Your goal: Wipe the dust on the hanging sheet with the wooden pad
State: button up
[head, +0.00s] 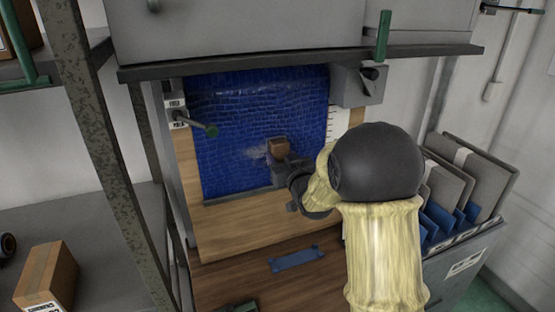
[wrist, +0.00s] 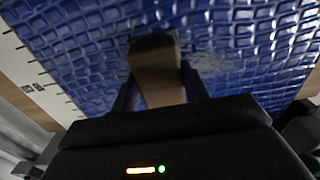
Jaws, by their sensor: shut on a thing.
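The hanging sheet (head: 235,115) is a blue panel with a brick-like relief, upright in a wooden frame; it also fills the top of the wrist view (wrist: 80,50). A pale dust patch (head: 256,153) shows on it just left of the pad. The wooden pad (head: 279,146) is a small brown block at the sheet's lower middle. My gripper (head: 284,162) is shut on the pad, which also shows between the fingers in the wrist view (wrist: 158,75). The pad is at or very near the sheet; I cannot tell if it touches. My gripper and arm hide the sheet's lower right.
A dark shelf edge (head: 300,62) runs above the sheet. A green-knobbed lever (head: 211,130) sticks out at the left. A grey bin (head: 465,255) with folders stands at the right. A blue strip (head: 297,258) lies on the wooden surface below.

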aim_at(250, 155)
jog(key=shift+w+d, duration=0.2)
jog(key=shift+d, duration=0.4)
jog(key=shift+w+d, duration=0.15)
jog(key=shift+d, duration=0.4)
jog(key=shift+b, duration=0.6)
jog(key=shift+a, duration=0.1)
jog(key=shift+s+a+b, duration=0.3)
jog(key=shift+a+b, duration=0.25)
jog(key=shift+a, duration=0.2)
jog(key=shift+s+a+b, duration=0.25)
jog(key=shift+a+b, duration=0.25)
jog(key=shift+a, duration=0.25)
jog(key=shift+a, duration=0.1)
jog(key=shift+s+a+b, duration=0.2)
jog(key=shift+a+b, duration=0.3)
jog(key=shift+a, duration=0.3)
jog(key=shift+s+a+b, duration=0.2)
jog(key=shift+a+b, duration=0.3)
jog(key=shift+a, duration=0.3)
jog(key=shift+s+a+b, duration=0.25)
jog(key=shift+a+b, duration=0.25)
jog(key=shift+a, duration=0.35)
jog(key=shift+s+a+b, duration=0.25)
jog(key=shift+a+b, duration=0.25)
jog(key=shift+a, duration=0.3)
